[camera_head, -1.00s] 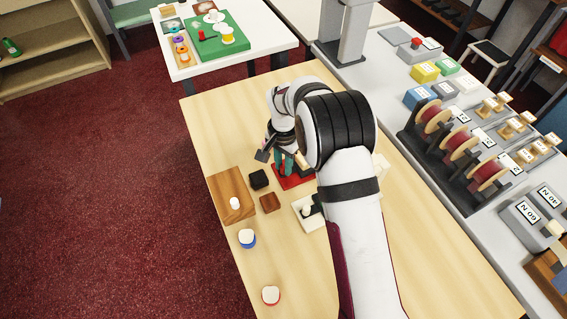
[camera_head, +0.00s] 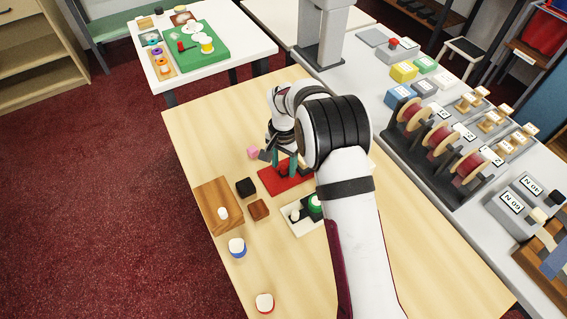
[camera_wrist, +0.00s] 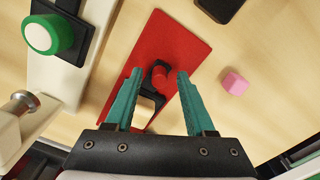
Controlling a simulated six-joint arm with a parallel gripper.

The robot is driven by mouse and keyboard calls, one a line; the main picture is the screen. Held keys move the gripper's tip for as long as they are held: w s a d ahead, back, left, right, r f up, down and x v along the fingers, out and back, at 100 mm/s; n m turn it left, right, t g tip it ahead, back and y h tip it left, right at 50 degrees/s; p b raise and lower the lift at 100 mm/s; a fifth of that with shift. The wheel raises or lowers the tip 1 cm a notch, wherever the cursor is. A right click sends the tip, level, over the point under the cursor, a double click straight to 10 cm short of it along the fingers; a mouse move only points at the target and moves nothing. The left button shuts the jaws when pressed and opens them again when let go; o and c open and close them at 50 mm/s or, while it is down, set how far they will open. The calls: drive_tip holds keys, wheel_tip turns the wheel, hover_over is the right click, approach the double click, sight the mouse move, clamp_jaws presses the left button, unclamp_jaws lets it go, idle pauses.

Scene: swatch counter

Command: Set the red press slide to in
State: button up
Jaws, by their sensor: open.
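The red press (camera_head: 272,181) is a flat red plate on the wooden table, partly hidden by my arm in the head view. In the head view my gripper (camera_head: 284,160) is over the plate.
A white base (camera_head: 300,228) with a green button and a pale knob lies close to the plate. A pink block (camera_head: 253,152), a black block (camera_head: 246,187) and a brown block (camera_head: 259,209) stand nearby. A wooden board (camera_head: 214,190) lies at the table's left edge.

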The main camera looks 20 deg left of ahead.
wheel_tip(320, 180, up, 16)
idle(0.3)
drive_tip(key=shift+f, duration=0.1)
drive_tip(key=shift+c, duration=0.3)
